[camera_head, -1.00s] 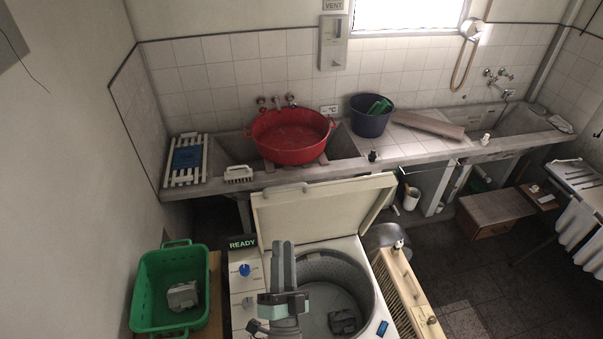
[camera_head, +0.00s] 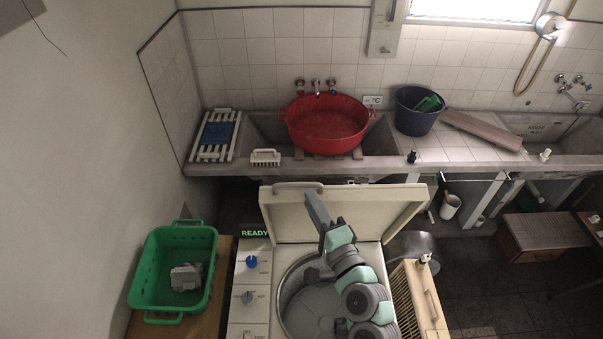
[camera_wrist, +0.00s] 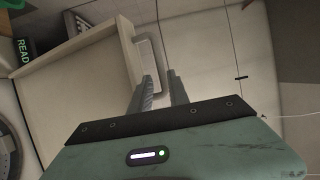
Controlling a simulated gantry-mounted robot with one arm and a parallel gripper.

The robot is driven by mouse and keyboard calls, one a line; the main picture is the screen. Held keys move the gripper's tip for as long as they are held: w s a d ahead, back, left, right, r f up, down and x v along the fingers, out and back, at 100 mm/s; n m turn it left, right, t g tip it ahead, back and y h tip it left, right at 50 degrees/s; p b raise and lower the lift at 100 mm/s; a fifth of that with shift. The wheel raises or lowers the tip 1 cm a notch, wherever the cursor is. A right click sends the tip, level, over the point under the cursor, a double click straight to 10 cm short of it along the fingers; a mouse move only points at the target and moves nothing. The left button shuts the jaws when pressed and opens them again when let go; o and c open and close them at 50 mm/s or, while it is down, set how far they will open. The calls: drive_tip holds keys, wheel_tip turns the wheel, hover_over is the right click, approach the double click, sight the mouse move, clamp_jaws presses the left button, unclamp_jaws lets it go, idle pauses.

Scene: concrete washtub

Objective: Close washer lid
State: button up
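The washer (camera_head: 250,297) has its cream lid (camera_head: 385,205) raised, standing up at the back of the top. A light handle (camera_head: 298,186) sits on the lid's top edge. The round drum (camera_head: 290,285) is uncovered, partly hidden by my arm. My gripper (camera_head: 312,199) is in front of the lid's upper left part, just below and right of the handle.
A green basket (camera_head: 140,270) with a grey item stands left of the washer. Behind, a concrete washtub counter (camera_head: 400,160) holds a red basin (camera_head: 325,130) and a dark bucket (camera_head: 412,120). A slatted cream object (camera_head: 425,300) stands close at the washer's right.

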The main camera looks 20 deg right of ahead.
drive_tip(key=w, duration=0.3)
drive_tip(key=w+p, duration=0.1)
drive_tip(key=w, duration=0.2)
drive_tip(key=w+p, duration=0.1)
drive_tip(key=w, duration=0.2)
drive_tip(key=shift+r, duration=0.4)
drive_tip(key=shift+c, duration=0.2)
clamp_jaws()
idle(0.6)
